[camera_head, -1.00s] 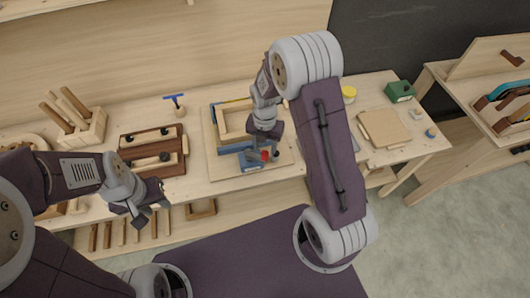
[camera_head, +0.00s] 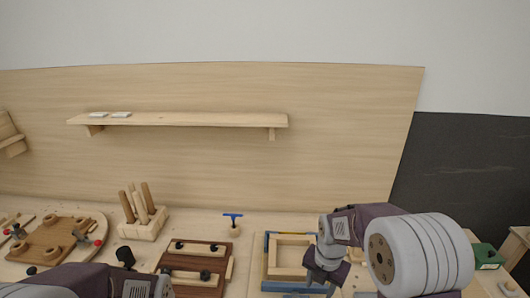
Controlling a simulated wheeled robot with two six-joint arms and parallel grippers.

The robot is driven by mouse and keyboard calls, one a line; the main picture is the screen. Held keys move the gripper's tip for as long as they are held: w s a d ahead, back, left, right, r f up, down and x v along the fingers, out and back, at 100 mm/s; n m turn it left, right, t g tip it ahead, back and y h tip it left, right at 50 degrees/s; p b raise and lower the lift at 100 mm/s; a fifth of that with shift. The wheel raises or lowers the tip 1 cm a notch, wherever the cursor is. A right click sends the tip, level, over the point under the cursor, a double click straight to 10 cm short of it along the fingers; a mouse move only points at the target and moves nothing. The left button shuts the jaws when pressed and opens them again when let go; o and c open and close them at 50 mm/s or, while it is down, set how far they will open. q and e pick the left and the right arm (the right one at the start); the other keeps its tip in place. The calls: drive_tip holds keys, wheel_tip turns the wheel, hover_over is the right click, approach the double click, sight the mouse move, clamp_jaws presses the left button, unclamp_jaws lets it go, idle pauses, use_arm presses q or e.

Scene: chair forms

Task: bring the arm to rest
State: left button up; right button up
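My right gripper (camera_head: 321,284) is low in the picture, right of centre, in front of a pale wooden frame (camera_head: 289,242). Its dark fingers point down and look apart, and I see nothing between them. The grey and purple links of my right arm (camera_head: 422,252) fill the lower right. My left arm (camera_head: 85,282) shows only along the bottom left edge, and its gripper is below the picture.
A wooden block with upright pegs (camera_head: 143,224), a blue-handled tool (camera_head: 233,222), a dark brown tray (camera_head: 190,262) and a round wooden board (camera_head: 55,240) stand on the bench. A shelf (camera_head: 190,120) is on the back panel. A green box (camera_head: 487,257) is at right.

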use_arm(q)
wheel_tip(320, 180, down, 5)
drive_tip(key=shift+s+r+b, duration=0.1)
drive_tip(key=shift+r+b, duration=0.1)
drive_tip(key=shift+b, duration=1.05)
use_arm(e)
drive_tip(key=s+f+m, duration=0.2)
drive_tip(key=s+m, duration=0.4)
drive_tip(key=m, duration=0.8)
drive_tip(key=s+f+m, duration=0.3)
drive_tip(key=s+m, duration=0.3)
drive_tip(key=m, duration=0.8)
drive_tip(key=shift+s+m, duration=0.4)
